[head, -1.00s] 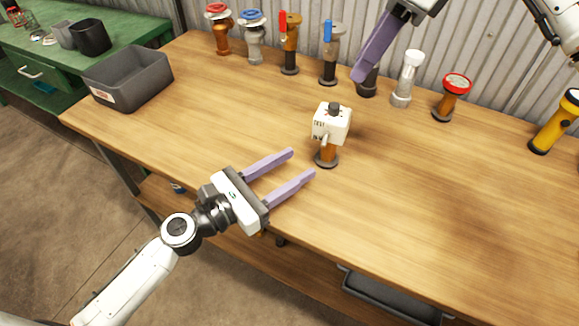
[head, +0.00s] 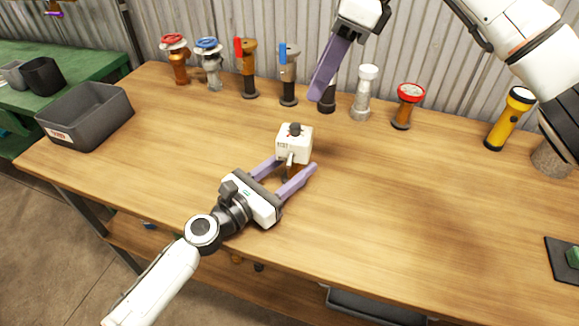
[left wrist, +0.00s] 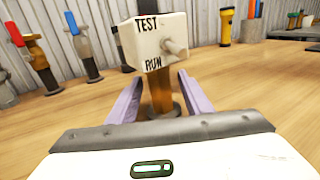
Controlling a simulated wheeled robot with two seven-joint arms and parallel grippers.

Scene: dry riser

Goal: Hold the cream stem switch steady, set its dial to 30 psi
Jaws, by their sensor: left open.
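The cream stem switch (head: 292,147) stands upright on the bench, a cream box with a dark dial (head: 295,129) on top. Its TEST and RUN lettering and a side lever (left wrist: 174,48) show in the left wrist view, above an orange-brown stem (left wrist: 161,95). My left gripper (head: 293,165) is open, with one lilac finger on each side of the stem below the box. Contact with the stem is not visible. My right gripper (head: 316,95) hangs behind and above the switch, apart from it; whether its jaws are open is unclear. The dial's reading is too small to tell.
A row of valves and fittings, including a red-handled valve (head: 248,68) and a silver one (head: 363,93), lines the back of the wooden bench (head: 420,215). A grey bin (head: 88,117) stands left, a yellow flashlight (head: 508,121) right. The bench right of the switch is clear.

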